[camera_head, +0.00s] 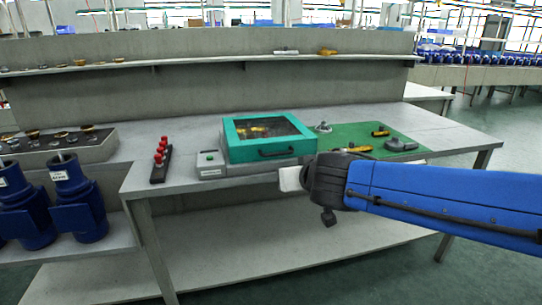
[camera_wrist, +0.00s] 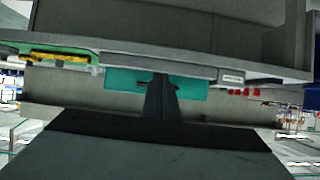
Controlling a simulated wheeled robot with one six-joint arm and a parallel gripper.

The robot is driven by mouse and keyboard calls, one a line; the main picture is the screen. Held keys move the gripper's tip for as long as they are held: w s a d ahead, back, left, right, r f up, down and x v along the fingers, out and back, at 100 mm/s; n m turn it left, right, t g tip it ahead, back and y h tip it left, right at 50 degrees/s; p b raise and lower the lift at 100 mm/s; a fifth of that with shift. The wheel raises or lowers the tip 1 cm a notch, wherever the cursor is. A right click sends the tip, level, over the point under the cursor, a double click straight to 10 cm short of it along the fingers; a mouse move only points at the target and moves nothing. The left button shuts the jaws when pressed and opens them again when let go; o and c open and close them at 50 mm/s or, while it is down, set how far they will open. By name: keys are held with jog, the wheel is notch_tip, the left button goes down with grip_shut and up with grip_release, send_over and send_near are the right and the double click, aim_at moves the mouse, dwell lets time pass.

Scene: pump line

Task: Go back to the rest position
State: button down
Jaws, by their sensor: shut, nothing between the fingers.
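My arm (camera_head: 440,195) reaches in from the right in the head view, in front of the workbench. Its pale end (camera_head: 290,178) is at the bench's front edge, just below the teal-framed box. In the wrist view, which appears upside down, my gripper (camera_wrist: 161,90) shows as a dark narrow shape with its fingers together and nothing between them. The fingertips overlap the teal box (camera_wrist: 192,88) in that view. In the head view the box (camera_head: 262,154) has its clear lid shut, with yellow items inside.
The workbench (camera_head: 185,190) carries a red-button strip (camera_head: 160,160), a grey control box (camera_head: 210,160) and a green mat (camera_head: 345,135) with yellow-handled tools. Blue pumps (camera_head: 78,200) stand at the left. A lower shelf (camera_head: 240,255) runs beneath. Open floor (camera_head: 505,210) lies at the right.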

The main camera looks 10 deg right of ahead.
jog(key=s+d+f+m+g+h, duration=0.1)
jog(key=s+d+f+g+h, duration=0.25)
jog(key=s+d+f, duration=0.45)
jog(key=s+f+n+g+y, duration=0.1)
jog(key=s+f+g+y, duration=0.2)
jog(key=s, duration=0.9)
jog(key=shift+s+f+g, duration=0.15)
jog(key=shift+f+g, duration=0.15)
jog(key=shift+g, duration=0.35)
